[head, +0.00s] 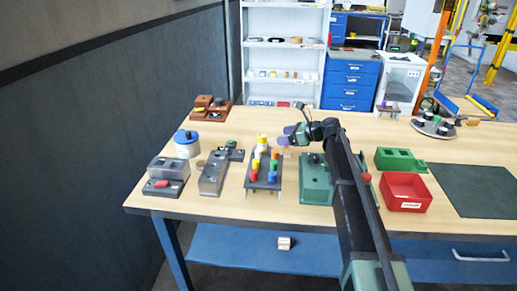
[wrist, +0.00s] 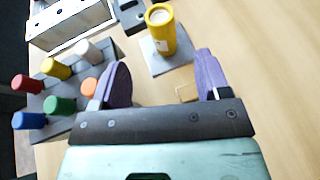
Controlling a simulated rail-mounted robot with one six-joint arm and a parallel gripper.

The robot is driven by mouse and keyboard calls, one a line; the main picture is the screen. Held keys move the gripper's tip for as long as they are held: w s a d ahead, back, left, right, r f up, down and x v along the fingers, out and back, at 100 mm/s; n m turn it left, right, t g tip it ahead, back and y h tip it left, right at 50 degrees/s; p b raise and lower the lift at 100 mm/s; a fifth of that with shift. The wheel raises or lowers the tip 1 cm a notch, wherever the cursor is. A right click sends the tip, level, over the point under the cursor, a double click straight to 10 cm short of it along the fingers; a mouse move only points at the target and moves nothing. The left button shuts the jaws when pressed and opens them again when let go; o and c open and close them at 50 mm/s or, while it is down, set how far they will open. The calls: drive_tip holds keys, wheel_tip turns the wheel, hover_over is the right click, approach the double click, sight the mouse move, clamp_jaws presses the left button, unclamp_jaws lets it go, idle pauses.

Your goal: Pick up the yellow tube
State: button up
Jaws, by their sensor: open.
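The yellow tube (wrist: 161,30) stands upright on a small grey plate (wrist: 177,61) in the wrist view, with a pale top and a white label on its side. In the head view it shows as a yellow shape (head: 262,141) behind the rack of coloured pegs. My gripper (wrist: 162,68) is open, with purple fingers spread wide and nothing held between them. The tube is ahead of the fingertips, between their lines and apart from both. In the head view my gripper (head: 293,135) is just right of the tube, above the table.
The rack (head: 265,186) of coloured pegs (wrist: 60,105) is close to the left finger. A grey box with holes (wrist: 70,22) lies beyond it. A green fixture (head: 316,180), red bin (head: 405,192) and green tray (head: 400,160) stand right. Bare table (wrist: 268,60) lies right of the tube.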

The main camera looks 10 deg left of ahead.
sight(262, 139)
drive_tip(key=b+x, duration=0.4)
drive_tip(key=x, duration=0.6)
drive_tip(key=shift+w+f, duration=0.15)
drive_tip(key=shift+f, duration=0.15)
drive_tip(key=shift+a, duration=0.2)
drive_tip(key=shift+r, duration=0.1)
drive_tip(key=shift+c, duration=0.4)
drive_tip(key=c, duration=0.9)
